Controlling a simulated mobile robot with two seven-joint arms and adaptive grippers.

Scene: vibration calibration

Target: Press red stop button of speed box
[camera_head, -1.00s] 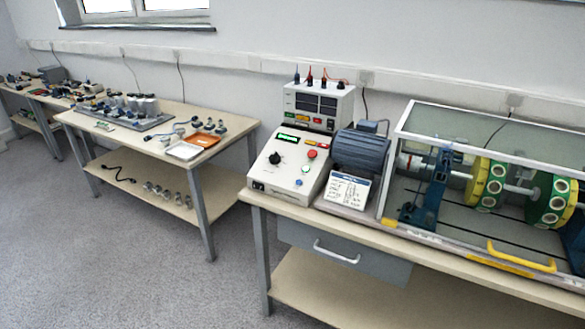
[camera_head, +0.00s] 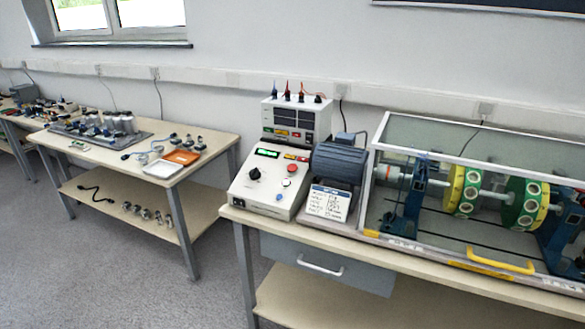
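The speed box (camera_head: 268,182) is a white sloped console at the left end of the near bench (camera_head: 400,262). It has a small green display (camera_head: 267,153), a black knob (camera_head: 254,174) and several small buttons. A red button (camera_head: 292,168) sits on the right side of its panel. A second red mark shows above it near the top right edge; it is too small to read. Neither of my grippers is in view.
A grey motor (camera_head: 338,163) stands right of the box, with a label card in front. A glazed rig (camera_head: 470,190) with green-yellow discs fills the bench's right. A white meter unit (camera_head: 297,120) stands behind. Another bench (camera_head: 110,150) is at left; grey floor lies between.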

